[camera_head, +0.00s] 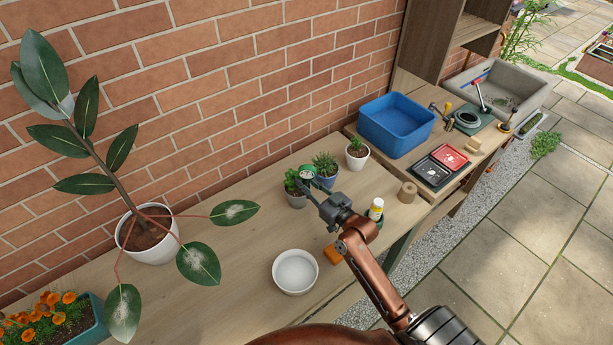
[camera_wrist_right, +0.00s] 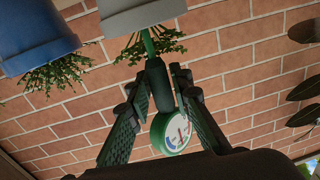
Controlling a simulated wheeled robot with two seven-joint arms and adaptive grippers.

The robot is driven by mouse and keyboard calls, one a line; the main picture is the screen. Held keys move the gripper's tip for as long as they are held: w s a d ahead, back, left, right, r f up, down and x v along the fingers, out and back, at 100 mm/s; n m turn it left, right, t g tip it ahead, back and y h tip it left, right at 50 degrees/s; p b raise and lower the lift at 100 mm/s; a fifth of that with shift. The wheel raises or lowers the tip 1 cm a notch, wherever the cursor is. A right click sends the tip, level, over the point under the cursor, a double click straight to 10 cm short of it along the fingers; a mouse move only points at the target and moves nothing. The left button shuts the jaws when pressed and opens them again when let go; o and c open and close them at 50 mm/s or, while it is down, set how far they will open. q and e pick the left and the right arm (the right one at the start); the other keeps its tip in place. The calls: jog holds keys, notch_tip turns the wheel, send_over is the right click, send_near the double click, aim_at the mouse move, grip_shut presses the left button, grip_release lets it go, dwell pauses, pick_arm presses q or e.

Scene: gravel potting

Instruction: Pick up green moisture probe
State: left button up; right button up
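The green moisture probe has a round white dial (camera_head: 307,171) with a green rim; it shows large in the right wrist view (camera_wrist_right: 171,131). Its thin green stem runs into the plant of the small grey pot (camera_head: 296,201), which shows upside down in the right wrist view (camera_wrist_right: 138,14). My right gripper (camera_head: 308,186) is at the probe. In the right wrist view its two fingertips (camera_wrist_right: 159,88) lie close against both sides of the dark green handle, appearing shut on it. The buried end of the stem is hidden. My left gripper is not in view.
A blue pot (camera_head: 326,181) and white pot (camera_head: 357,161) stand close beside it. A white bowl (camera_head: 295,285), yellow-capped bottle (camera_head: 376,210) and orange block (camera_head: 332,254) are nearer. A large leafy plant in a white pot (camera_head: 150,252) stands left. The brick wall (camera_head: 215,90) is behind.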

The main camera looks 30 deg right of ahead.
aim_at(311, 172)
grip_shut()
jog(key=shift+r, duration=0.1)
jog(key=shift+r, duration=0.65)
jog(key=r, duration=0.2)
jog(key=r+p, duration=0.1)
jog(key=s+r, duration=0.1)
jog(key=r, duration=0.1)
jog(key=shift+d+r+p, duration=0.15)
jog(key=shift+r+p, duration=0.15)
jog(key=s+d, duration=0.2)
jog(key=s, duration=1.4)
jog(key=r+p, duration=0.1)
jog(key=p, duration=0.1)
jog(key=r+p, duration=0.1)
jog(key=r, duration=0.1)
jog(key=r+p, duration=0.2)
jog(key=shift+s+d+r+p, duration=0.25)
jog(key=shift+s+p, duration=0.05)
jog(key=shift+s, duration=0.1)
